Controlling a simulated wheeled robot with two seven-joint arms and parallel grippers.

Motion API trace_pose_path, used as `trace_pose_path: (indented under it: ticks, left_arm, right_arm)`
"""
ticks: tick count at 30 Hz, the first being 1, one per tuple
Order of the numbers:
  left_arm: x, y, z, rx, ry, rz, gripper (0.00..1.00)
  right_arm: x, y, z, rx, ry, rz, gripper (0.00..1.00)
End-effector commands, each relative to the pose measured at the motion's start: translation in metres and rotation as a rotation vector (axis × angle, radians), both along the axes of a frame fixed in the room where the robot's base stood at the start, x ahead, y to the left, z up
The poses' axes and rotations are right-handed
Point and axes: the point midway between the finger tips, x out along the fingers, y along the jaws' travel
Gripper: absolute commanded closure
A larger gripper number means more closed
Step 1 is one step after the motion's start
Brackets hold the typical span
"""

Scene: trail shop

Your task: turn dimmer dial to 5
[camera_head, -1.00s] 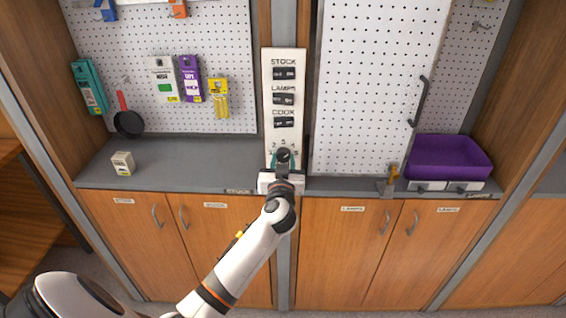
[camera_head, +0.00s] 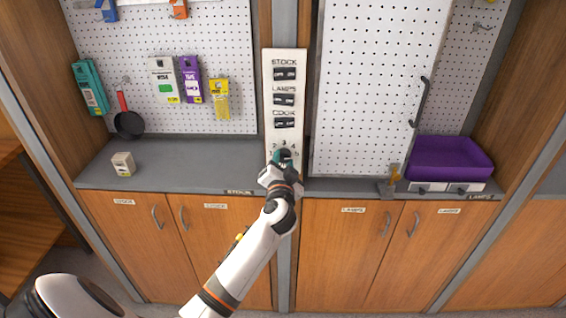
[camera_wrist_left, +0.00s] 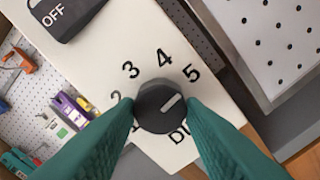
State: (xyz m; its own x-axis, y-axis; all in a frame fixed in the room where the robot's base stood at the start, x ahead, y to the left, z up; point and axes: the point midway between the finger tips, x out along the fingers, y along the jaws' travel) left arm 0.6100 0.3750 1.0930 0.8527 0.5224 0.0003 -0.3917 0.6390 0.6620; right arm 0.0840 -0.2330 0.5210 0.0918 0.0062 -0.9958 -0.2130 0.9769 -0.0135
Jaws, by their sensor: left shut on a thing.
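The dimmer dial (camera_wrist_left: 158,107) is a round black knob with a white pointer line, low on a white switch panel (camera_head: 270,95). The wrist view shows the printed numbers 1 to 5 around it. The pointer slants to the upper right, close to the 5 (camera_wrist_left: 191,73); its exact alignment is hard to judge. My left gripper (camera_head: 283,157) has its two green fingers on opposite sides of the dial, shut on it. In the head view the gripper covers most of the dial. My right gripper is not in view.
Above the dial are several black rocker switches (camera_head: 284,99) labelled STOCK, LAMPS and COOK. A grey counter (camera_head: 200,160) runs below, with a small box (camera_head: 123,164) at left and a purple bin (camera_head: 450,158) at right. A pegboard door with a black handle (camera_head: 418,101) stands right of the panel.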

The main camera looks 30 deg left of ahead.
Motion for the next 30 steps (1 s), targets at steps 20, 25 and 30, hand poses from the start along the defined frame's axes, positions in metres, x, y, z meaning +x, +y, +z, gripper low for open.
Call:
trace_pose_path:
  ticks: [20, 25, 30]
  left_arm:
    - [-0.0002, 0.0001, -0.0006, 0.068, 0.042, 0.001, 0.87]
    - [-0.0002, 0.0001, -0.0005, 0.068, 0.042, 0.001, 0.43]
    - [-0.0001, 0.0002, -0.0002, 0.066, 0.041, 0.001, 0.42]
  right_arm:
    - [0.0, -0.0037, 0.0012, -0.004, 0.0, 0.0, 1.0]
    - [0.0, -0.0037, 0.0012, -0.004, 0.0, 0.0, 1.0]
    - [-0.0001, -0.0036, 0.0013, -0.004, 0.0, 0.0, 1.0]
